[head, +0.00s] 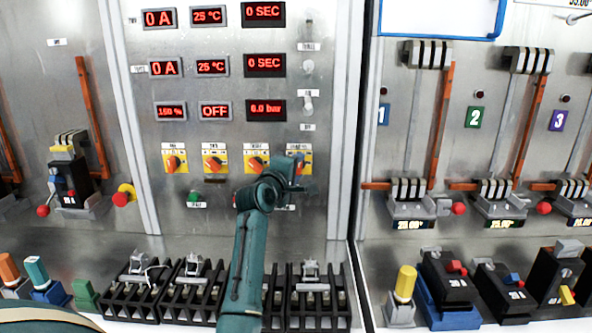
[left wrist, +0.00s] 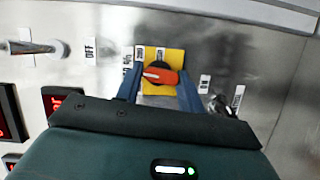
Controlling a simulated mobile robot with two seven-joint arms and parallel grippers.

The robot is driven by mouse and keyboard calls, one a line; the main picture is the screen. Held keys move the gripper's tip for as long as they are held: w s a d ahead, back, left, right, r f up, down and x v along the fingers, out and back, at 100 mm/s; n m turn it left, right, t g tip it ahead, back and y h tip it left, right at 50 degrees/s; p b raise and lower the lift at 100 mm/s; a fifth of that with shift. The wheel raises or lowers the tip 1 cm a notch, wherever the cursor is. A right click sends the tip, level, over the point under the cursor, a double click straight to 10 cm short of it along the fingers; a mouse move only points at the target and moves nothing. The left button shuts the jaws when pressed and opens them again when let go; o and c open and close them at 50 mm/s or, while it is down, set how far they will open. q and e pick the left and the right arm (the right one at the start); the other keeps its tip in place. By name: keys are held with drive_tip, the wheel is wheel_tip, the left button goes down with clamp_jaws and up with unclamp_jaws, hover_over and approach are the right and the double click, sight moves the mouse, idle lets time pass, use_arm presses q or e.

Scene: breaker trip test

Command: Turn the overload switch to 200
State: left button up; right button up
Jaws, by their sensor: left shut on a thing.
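A row of yellow rotary switches with orange knobs runs along the lower control panel (head: 225,140). The rightmost switch (head: 305,160) is partly hidden behind my left gripper (head: 291,170). In the left wrist view its yellow plate and red-orange knob (left wrist: 160,76) sit between the blue fingers of my left gripper (left wrist: 160,88), which is shut on the knob. The knob lies roughly crosswise there, its pale end to the left. The labels around it are too small to read. A display (head: 171,111) above the row reads 150 %. My right gripper is not in view.
Other switches (head: 174,162) stand close to the left. A lever handle (left wrist: 40,48) and a silver knob (left wrist: 222,104) flank the switch in the wrist view. Black breaker racks (head: 130,290) line the bench below. Numbered breaker bays stand to the right.

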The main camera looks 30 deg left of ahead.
use_arm(q)
drive_tip(key=shift+d+r+m+g+y, duration=0.1)
drive_tip(key=shift+m+g+y, duration=0.15)
drive_tip(key=shift+m+g, duration=0.85)
drive_tip(key=shift+r+m+g+y, duration=0.1)
drive_tip(key=shift+m+g+y, duration=0.2)
drive_tip(key=shift+m, duration=1.6)
drive_tip(key=o, duration=1)
drive_tip(key=shift+w, duration=0.1)
